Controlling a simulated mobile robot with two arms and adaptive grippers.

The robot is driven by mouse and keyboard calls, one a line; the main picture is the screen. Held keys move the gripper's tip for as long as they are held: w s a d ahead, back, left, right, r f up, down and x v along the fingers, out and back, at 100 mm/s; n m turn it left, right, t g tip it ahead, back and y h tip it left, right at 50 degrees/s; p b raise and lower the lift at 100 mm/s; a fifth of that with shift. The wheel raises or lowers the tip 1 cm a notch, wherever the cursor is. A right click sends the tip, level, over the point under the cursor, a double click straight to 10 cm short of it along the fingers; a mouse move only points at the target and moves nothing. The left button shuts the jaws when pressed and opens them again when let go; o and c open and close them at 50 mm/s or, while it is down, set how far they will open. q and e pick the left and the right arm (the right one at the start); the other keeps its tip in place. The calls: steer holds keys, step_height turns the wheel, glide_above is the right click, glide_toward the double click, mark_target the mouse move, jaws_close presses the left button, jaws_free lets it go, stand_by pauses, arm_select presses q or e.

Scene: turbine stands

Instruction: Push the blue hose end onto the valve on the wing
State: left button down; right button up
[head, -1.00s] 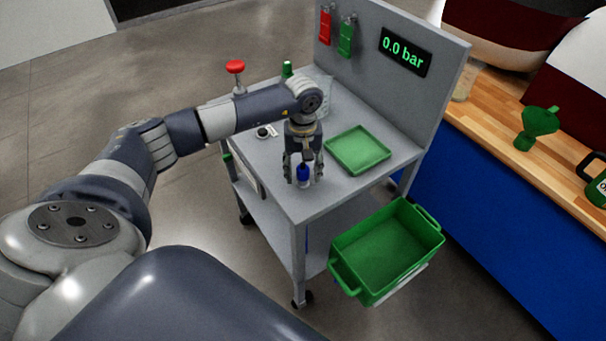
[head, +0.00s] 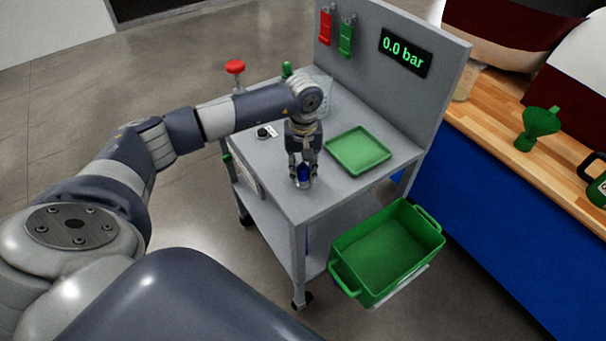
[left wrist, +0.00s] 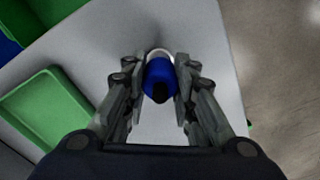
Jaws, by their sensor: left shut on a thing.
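The blue hose end (head: 304,173) is a short blue cylinder near the front edge of the grey cart top. My left gripper (head: 304,180) points down over it, shut on it with a finger on either side. In the left wrist view, the blue hose end (left wrist: 159,76) shows a dark end toward the camera, between the fingers of my left gripper (left wrist: 161,84). A pale ring (left wrist: 160,54) shows at its far end, close to the cart top. I cannot make out a valve for certain. My right gripper is not in view.
A shallow green tray (head: 358,151) lies right of the gripper on the cart (head: 330,200). A red knob (head: 235,67) stands at the back left. The panel display (head: 405,52) reads 0.0 bar.

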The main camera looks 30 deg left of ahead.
mark_target(303, 168)
arm_select(q)
steer(key=shift+r, duration=0.25)
steer(key=shift+r, duration=0.25)
steer(key=shift+r+p, duration=0.65)
steer(key=shift+r, duration=0.85)
